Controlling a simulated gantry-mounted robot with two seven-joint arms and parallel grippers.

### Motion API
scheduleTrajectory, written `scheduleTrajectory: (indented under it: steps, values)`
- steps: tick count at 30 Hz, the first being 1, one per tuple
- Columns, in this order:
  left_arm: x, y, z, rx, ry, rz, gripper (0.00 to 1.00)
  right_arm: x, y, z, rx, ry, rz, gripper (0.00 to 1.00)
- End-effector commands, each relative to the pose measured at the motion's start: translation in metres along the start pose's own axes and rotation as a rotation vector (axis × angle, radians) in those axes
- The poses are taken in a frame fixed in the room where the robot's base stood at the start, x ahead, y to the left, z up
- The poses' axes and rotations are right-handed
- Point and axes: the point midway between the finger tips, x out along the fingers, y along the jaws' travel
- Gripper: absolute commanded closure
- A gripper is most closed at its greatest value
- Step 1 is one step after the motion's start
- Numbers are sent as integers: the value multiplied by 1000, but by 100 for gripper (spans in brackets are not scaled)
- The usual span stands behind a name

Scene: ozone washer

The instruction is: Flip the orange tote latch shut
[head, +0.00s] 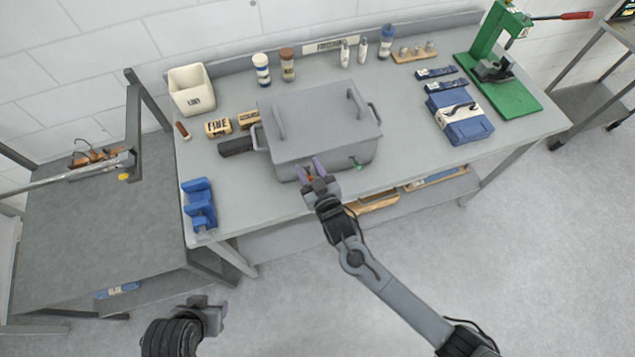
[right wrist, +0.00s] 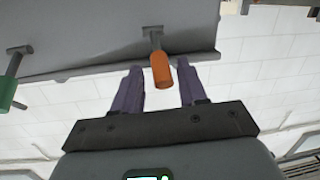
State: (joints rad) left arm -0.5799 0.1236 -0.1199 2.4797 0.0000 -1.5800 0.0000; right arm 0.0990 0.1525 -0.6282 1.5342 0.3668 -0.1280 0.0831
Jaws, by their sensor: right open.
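The grey lidded tote (head: 325,135) sits on the workbench, with handles on its lid. Its orange latch (right wrist: 161,70) hangs from a small bracket on the tote's front in the right wrist view. In the head view the orange latch (head: 309,178) is mostly hidden by my right gripper (head: 311,170). In the right wrist view my right gripper (right wrist: 158,68) is open, with one purple finger on each side of the latch. A gap shows on both sides. My left gripper (head: 215,312) is low at the left, away from the tote; its finger opening is unclear.
A green latch (head: 356,164) is also on the tote's front, right of the orange one. A white bin (head: 191,98), blue holder (head: 200,206), blue case (head: 463,123) and green press (head: 497,62) stand around the bench. The bench front beside the tote is clear.

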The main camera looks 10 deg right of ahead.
Motion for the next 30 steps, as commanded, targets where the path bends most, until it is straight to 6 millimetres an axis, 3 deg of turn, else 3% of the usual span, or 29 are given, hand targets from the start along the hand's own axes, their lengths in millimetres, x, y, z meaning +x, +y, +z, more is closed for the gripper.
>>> scheduleTrajectory:
  steps: [15,21,30]
  values:
    - [4,0,2,0,0,0,53,-82,0,2,1,-2,-1,58]
    - [5,2,1,-7,1,6,53,-97,0,0,1,-1,0,58]
    - [5,2,1,-9,2,7,53,-100,0,0,0,-1,1,58]
